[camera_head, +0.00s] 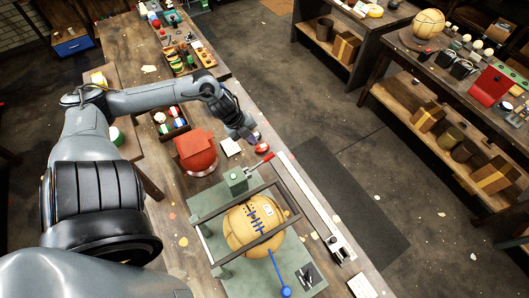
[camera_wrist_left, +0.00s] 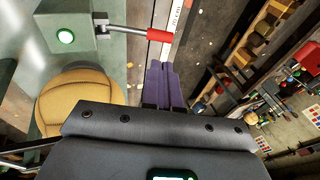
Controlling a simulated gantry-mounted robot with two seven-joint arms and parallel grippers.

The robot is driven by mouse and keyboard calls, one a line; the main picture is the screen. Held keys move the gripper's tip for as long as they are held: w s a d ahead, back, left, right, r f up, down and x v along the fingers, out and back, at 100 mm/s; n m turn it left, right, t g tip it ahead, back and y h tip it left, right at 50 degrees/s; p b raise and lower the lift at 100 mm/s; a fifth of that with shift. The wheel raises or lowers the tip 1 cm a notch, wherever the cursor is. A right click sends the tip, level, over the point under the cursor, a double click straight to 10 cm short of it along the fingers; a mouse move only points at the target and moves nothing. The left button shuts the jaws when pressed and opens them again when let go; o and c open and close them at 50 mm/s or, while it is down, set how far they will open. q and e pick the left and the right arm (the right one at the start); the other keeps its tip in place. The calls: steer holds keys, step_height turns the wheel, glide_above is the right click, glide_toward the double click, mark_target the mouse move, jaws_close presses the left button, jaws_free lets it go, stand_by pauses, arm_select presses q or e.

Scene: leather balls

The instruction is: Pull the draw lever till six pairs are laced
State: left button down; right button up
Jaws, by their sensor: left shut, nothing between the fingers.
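A tan leather ball (camera_head: 243,236) sits in a dark frame on a green base plate (camera_head: 206,226), with several blue lace stitches across its seam. A green box (camera_head: 236,181) stands at the plate's far end; in the left wrist view the box (camera_wrist_left: 82,22) has a lit lamp. A lever with a red handle (camera_head: 266,158) sticks out from it; the handle (camera_wrist_left: 160,36) also shows in the left wrist view. My left gripper (camera_head: 253,138) is shut and empty beyond the handle, its purple fingers (camera_wrist_left: 162,70) close to it but seemingly apart. My right gripper is out of view.
A long pale rail (camera_head: 305,203) runs along the bench's right edge.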

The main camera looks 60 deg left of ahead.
arm_select(q)
steer(key=b, duration=0.1)
glide_toward(268, 156)
steer(key=x, duration=0.5)
steer(key=shift+a, duration=0.1)
steer(key=shift+x, duration=0.95)
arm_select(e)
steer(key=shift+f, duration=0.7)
